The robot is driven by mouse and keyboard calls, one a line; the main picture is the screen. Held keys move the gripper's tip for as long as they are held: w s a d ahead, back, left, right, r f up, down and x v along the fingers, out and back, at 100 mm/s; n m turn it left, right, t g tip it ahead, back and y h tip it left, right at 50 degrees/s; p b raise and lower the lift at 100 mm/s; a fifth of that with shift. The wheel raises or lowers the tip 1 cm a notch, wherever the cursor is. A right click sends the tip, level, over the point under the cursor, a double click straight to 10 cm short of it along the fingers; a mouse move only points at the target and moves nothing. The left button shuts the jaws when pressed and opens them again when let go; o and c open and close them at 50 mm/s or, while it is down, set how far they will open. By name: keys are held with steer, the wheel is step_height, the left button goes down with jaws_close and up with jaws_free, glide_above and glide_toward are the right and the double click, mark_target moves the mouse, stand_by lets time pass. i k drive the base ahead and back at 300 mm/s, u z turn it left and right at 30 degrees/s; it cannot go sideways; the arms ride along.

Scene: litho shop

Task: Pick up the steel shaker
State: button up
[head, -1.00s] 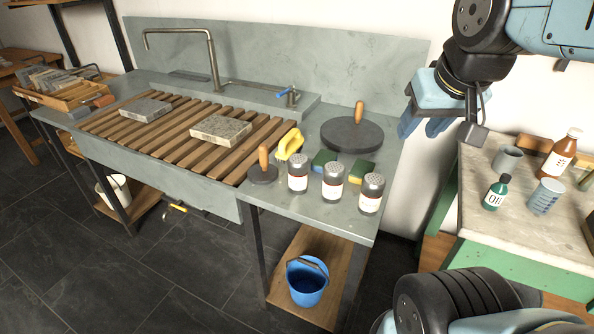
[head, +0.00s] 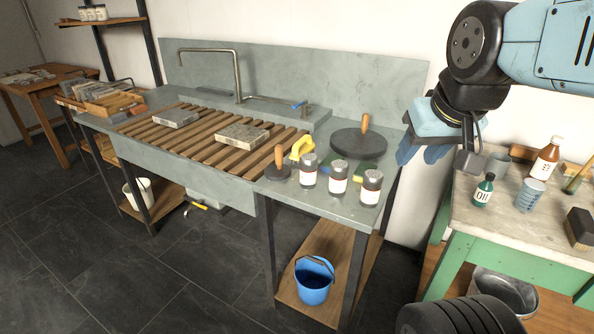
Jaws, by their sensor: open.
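Three look-alike shakers with perforated grey metal lids, dark bodies and pale labels stand upright in a row at the right front of the grey sink counter (head: 340,211). They are the left shaker (head: 309,171), the middle shaker (head: 338,179) and the right shaker (head: 371,187). I cannot tell from their labels which is which. My gripper (head: 420,158), with light blue jaws, is open and empty. It hangs in the air to the right of the shakers and higher in the picture, touching none of them.
Behind the shakers are a round dark disc (head: 359,143) with a wooden handle and sponges. A green bench (head: 500,222) with bottles and cups stands right. A blue bucket (head: 313,283) sits below.

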mark_target(308, 161)
steer(key=z, duration=0.85)
steer(key=i, duration=0.1)
steer(key=u, duration=2.8)
steer(key=k, duration=1.2)
steer(key=z, duration=0.65)
steer(key=i, duration=1)
steer(key=z, duration=0.1)
